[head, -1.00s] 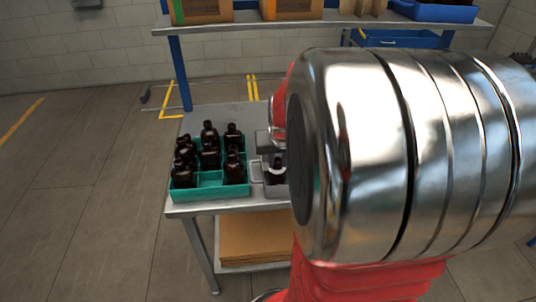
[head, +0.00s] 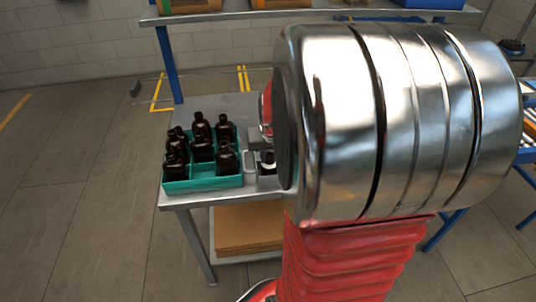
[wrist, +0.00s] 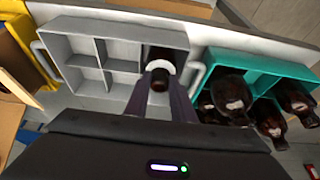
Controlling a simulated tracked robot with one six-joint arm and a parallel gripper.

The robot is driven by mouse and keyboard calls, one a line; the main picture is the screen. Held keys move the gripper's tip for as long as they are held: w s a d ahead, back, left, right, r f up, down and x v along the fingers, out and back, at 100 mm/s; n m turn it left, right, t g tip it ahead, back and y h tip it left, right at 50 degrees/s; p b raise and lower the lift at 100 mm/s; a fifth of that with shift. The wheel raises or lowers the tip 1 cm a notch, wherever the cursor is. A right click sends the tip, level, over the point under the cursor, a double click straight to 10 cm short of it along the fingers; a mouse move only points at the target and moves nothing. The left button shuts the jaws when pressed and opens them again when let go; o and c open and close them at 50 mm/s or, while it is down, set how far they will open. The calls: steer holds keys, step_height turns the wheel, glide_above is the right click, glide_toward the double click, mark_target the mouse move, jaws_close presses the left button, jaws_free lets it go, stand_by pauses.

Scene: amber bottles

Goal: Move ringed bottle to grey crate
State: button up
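The ringed bottle (wrist: 159,83) is dark amber with a white ring around it. In the wrist view it is upright at the right-hand near compartment of the grey crate (wrist: 75,25). My gripper (wrist: 160,86) is above it, with one finger on each side of the neck, seemingly closed on it. The bottle's base is hidden, so I cannot tell whether it rests on the crate floor. In the head view the ringed bottle (head: 268,161) shows beside my arm, and the grey crate (head: 250,165) is mostly hidden behind the arm. Its other visible compartments are empty.
A shelf (head: 300,15) with boxes runs behind. In the wrist view, a yellow container (wrist: 12,60) is at left.

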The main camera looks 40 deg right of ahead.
steer(key=o, duration=0.5)
steer(key=shift+r, duration=0.1)
steer(key=v, duration=1.3)
steer(key=shift+s+r, duration=0.1)
steer(key=shift+r, duration=0.15)
stand_by(0.4)
